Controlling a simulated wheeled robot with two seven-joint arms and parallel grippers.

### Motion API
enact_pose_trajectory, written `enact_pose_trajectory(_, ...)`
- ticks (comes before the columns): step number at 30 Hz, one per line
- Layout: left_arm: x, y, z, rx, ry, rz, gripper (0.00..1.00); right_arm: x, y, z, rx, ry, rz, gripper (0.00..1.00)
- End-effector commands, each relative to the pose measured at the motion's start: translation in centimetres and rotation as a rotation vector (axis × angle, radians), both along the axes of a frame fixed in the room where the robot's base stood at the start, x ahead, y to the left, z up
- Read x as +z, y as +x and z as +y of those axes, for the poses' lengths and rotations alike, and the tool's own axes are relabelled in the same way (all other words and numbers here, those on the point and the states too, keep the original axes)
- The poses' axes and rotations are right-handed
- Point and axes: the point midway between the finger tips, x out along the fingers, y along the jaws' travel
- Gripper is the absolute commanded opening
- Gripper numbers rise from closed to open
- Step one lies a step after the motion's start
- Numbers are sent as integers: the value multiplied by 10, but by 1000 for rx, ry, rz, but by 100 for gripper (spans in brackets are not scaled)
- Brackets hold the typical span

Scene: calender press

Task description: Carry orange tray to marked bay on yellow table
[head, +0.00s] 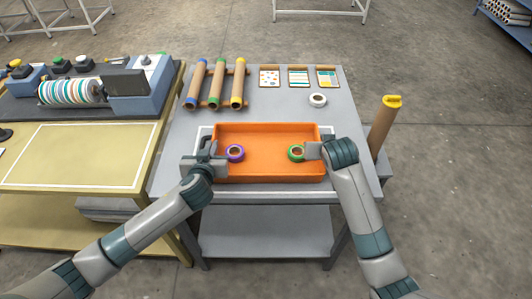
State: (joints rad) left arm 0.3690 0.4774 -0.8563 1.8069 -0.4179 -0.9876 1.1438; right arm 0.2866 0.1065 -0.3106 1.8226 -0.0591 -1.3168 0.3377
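The orange tray (265,133) sits on the grey table (290,115), inside a white outline. A purple roll (235,153) and a green roll (296,153) lie in it. My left gripper (212,156) is at the tray's left end wall, and my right gripper (314,151) is at its right end wall, over the rim. The fingertips are too small and partly hidden to tell whether either is closed on the wall. The yellow table (100,205) stands to the left. The marked bay (75,157) is a white outline on its top, and it is empty.
A machine with a striped roller (70,92) stands at the back of the yellow table. Several capped tubes (217,84), sample cards (298,77) and a white roll (317,100) lie behind the tray. A yellow-capped brown tube (383,122) stands right of the grey table.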

Motion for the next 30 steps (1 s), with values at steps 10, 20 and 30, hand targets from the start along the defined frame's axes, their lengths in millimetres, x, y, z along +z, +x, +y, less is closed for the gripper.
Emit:
enact_pose_trajectory(10,3,0,1,1,0,-1,0,3,0,0,0,0,-1,0)
enact_pose_trajectory(20,24,0,1,2,1,-1,0,23,0,0,-1,-1,-1,0)
enact_pose_trajectory(30,47,0,1,2,1,-1,0,47,0,-1,-1,-1,-1,0)
